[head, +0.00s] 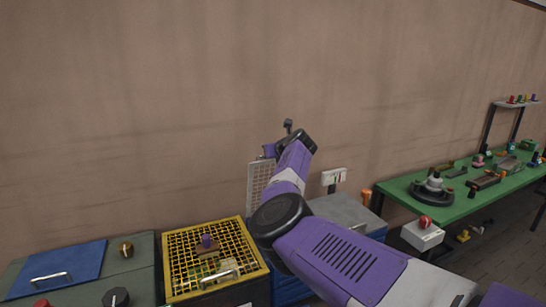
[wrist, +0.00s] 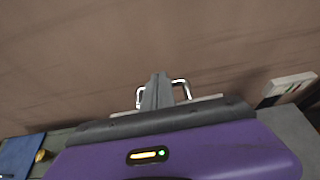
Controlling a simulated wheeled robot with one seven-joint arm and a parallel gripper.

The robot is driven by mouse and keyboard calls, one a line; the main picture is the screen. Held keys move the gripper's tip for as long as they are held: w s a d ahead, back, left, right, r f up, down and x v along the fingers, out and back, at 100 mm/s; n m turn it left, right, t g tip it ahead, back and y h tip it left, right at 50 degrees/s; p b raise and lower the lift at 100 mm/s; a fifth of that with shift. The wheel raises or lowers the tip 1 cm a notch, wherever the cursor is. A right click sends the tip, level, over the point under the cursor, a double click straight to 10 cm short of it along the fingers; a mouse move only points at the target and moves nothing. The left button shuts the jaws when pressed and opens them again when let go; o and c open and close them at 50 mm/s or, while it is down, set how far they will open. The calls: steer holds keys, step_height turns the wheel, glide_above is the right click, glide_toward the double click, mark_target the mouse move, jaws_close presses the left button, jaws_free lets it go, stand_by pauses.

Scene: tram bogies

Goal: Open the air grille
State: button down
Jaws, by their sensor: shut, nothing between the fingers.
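The air grille appears to be the pale perforated panel (head: 257,186) standing steeply raised against the wall in the head view, partly hidden by my arm. In the wrist view its pale edge (wrist: 208,99) shows beyond my purple gripper body, with a bright metal handle (wrist: 182,83) on it. My gripper (wrist: 155,84) is shut and empty. Its dark fingers cross in front of the middle of the handle; I cannot tell whether they touch it.
A yellow mesh-topped box (head: 174,262) stands left of my arm. Further left is a grey-green cabinet (head: 142,267) with a blue lid (head: 70,265) and knobs. A grey-topped unit (head: 346,210) and a white switch box (head: 334,176) are right. A green workbench (head: 455,205) holds several parts.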

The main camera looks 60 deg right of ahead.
steer(key=shift+w+d+r, duration=0.1)
steer(key=shift+w+d, duration=0.25)
steer(key=shift+w, duration=0.25)
